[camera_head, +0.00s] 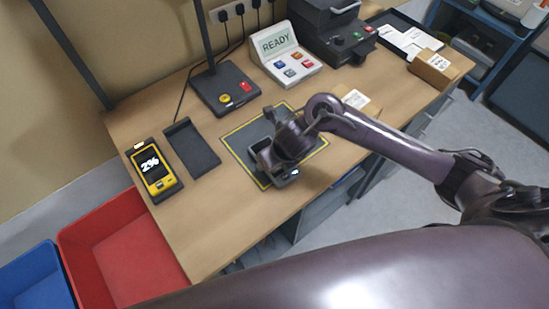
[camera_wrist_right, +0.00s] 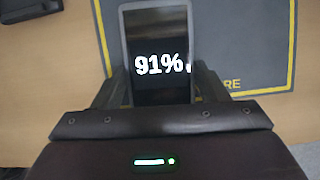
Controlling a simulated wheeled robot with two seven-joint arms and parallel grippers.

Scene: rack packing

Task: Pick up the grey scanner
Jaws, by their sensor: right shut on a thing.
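The grey scanner (camera_wrist_right: 157,35) is between the fingers of my right gripper (camera_wrist_right: 157,88) in the right wrist view. Its dark screen faces the camera and reads 91%. The gripper is shut on the scanner's sides. In the head view my right gripper (camera_head: 276,170) is over the front part of the grey mat (camera_head: 240,138) with the yellow border, and the arm and gripper hide most of the scanner. I cannot tell whether the scanner touches the mat. My left gripper is not in view.
A yellow scanner (camera_head: 153,172) reading 2% lies at left beside an empty dark cradle (camera_head: 192,150). A black stand base (camera_head: 225,90), a READY box (camera_head: 285,58) and a printer (camera_head: 338,35) stand behind. Red (camera_head: 90,225) and blue (camera_head: 35,285) bins are left of the table.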

